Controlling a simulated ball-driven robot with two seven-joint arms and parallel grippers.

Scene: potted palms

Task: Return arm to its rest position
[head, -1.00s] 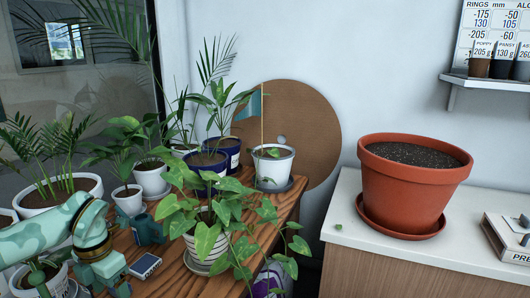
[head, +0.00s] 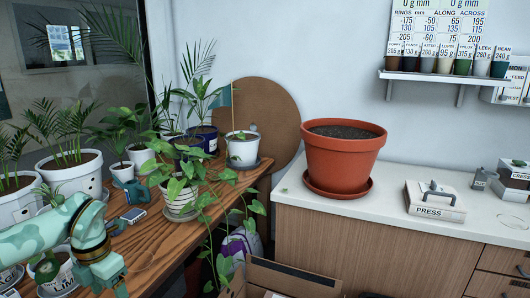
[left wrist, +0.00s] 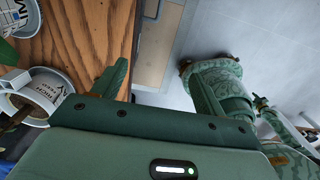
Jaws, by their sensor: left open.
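My left arm (head: 40,238) comes in from the left in the head view, over the front left of the wooden table. My left gripper (head: 112,288) hangs at its end near the table's front edge, partly cut off by the picture. In the left wrist view the left gripper (left wrist: 158,82) has its two green fingers spread wide, with nothing between them. The table edge and the pale floor show beyond the fingers. My right gripper is not in view.
The wooden table (head: 160,236) holds several potted plants; a trailing one (head: 178,200) stands near its right edge. A white pot (left wrist: 40,92) is left of the gripper in the wrist view. A terracotta pot (head: 342,165) stands on the white bench (head: 385,208). A cardboard box (head: 290,277) is below.

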